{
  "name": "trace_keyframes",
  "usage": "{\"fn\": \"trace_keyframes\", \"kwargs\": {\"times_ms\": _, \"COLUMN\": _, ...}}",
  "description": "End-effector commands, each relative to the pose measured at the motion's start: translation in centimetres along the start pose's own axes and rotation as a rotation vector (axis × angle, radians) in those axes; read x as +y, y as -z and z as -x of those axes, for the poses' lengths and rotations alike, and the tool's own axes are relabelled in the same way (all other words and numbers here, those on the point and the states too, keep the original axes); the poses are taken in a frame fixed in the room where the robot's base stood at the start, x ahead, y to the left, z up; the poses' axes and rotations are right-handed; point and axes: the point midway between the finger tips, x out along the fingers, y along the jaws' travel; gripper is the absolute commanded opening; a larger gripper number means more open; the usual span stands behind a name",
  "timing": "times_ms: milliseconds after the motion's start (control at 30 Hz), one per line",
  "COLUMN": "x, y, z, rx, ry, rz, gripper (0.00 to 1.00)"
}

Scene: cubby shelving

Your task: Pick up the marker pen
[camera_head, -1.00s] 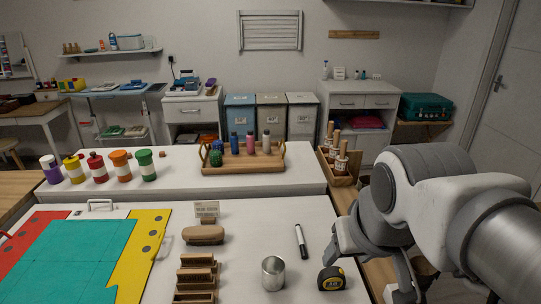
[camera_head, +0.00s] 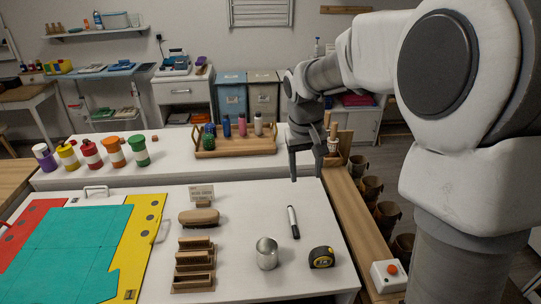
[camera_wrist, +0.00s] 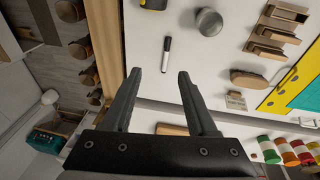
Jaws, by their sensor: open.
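The marker pen (camera_head: 293,222) is white with a black cap and a black end. It lies on the white table, right of the middle, with clear surface around it. My gripper (camera_head: 306,175) is open and empty, pointing down above the table's far right edge, beyond the pen. In the wrist view the pen (camera_wrist: 166,54) shows a little past the open fingertips (camera_wrist: 160,73), roughly in line with the space between them. I see no contact between fingers and pen.
A metal cup (camera_head: 267,254) and a tape measure (camera_head: 321,257) stand in front of the pen. A brush or eraser (camera_head: 199,217) and wooden holders (camera_head: 194,265) are to its left. A wooden tray of bottles (camera_head: 235,149) stands behind on another table.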

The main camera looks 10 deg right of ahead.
Motion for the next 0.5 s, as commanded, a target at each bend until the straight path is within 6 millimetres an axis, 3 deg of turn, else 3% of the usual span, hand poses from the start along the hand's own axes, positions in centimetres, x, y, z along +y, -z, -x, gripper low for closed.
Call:
{"fn": "trace_keyframes", "kwargs": {"times_ms": 233, "x": -0.3, "y": 4.1, "z": -4.9, "rx": -0.075, "ry": 0.023, "rz": -0.005, "gripper": 0.58}}
{"fn": "trace_keyframes", "kwargs": {"times_ms": 500, "x": -0.8, "y": 6.8, "z": -10.1, "rx": -0.134, "ry": 0.052, "rz": -0.021, "gripper": 0.58}}
